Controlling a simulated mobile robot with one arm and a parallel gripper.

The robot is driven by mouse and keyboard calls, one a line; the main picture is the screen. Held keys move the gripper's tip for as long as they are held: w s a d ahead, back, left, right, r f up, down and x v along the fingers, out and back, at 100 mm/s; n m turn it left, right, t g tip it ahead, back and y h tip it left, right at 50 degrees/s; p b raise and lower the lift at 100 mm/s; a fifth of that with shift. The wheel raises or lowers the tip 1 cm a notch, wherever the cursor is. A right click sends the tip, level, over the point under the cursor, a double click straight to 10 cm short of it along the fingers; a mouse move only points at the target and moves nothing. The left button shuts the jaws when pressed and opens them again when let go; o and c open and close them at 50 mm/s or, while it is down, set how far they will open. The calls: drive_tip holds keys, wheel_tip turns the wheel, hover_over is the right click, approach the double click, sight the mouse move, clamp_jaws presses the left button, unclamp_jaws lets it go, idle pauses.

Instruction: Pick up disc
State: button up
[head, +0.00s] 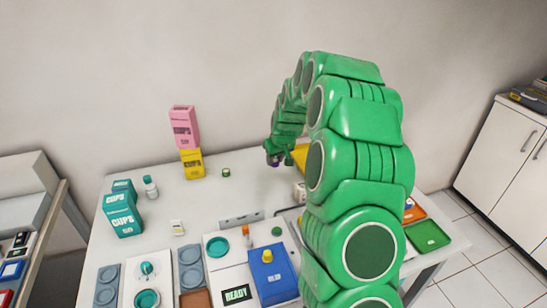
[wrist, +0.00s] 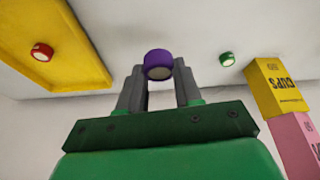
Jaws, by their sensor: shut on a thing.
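My gripper (wrist: 160,72) is shut on a purple disc (wrist: 159,62), held between its two grey fingertips. In the head view, my gripper (head: 275,155) is over the back of the white table, and the purple disc shows small and dark beneath it (head: 274,163). The gap between disc and table is hard to judge. A green disc (wrist: 227,59) lies on the table to the right in the wrist view; it also shows in the head view (head: 226,172). A red disc (wrist: 42,52) lies on the yellow tray (wrist: 70,30), which my arm partly hides in the head view.
A pink box (head: 184,127) stands on a yellow box (head: 192,163) at the back. Teal boxes (head: 122,213) and a small bottle (head: 150,187) stand at the left. The front holds a blue box (head: 273,277) and several small items. An orange and a green tray (head: 428,236) lie right.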

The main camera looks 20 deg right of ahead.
drive_tip(key=s+r, duration=0.3)
drive_tip(key=s, duration=0.2)
drive_tip(key=s+d+r+m, duration=0.1)
drive_tip(key=s+d, duration=0.1)
drive_tip(key=d, duration=0.6)
drive_tip(key=s+d+r+m, duration=0.1)
drive_tip(key=s+d, duration=0.1)
drive_tip(key=d, duration=0.5)
drive_tip(key=shift+h, duration=0.3)
drive_tip(key=w+d+f, duration=0.1)
drive_tip(key=w+f, duration=0.2)
drive_tip(key=w, duration=0.1)
drive_tip(key=w+d+f, duration=0.2)
drive_tip(key=w+f, duration=0.1)
drive_tip(key=w, duration=0.1)
drive_tip(key=w+d+f, duration=0.2)
drive_tip(key=w+f, duration=0.1)
drive_tip(key=w, duration=0.1)
drive_tip(key=shift+w+d, duration=0.15)
drive_tip(key=shift+w+f, duration=0.1)
drive_tip(key=shift+f, duration=1.65)
drive_tip(key=shift+f, duration=0.15)
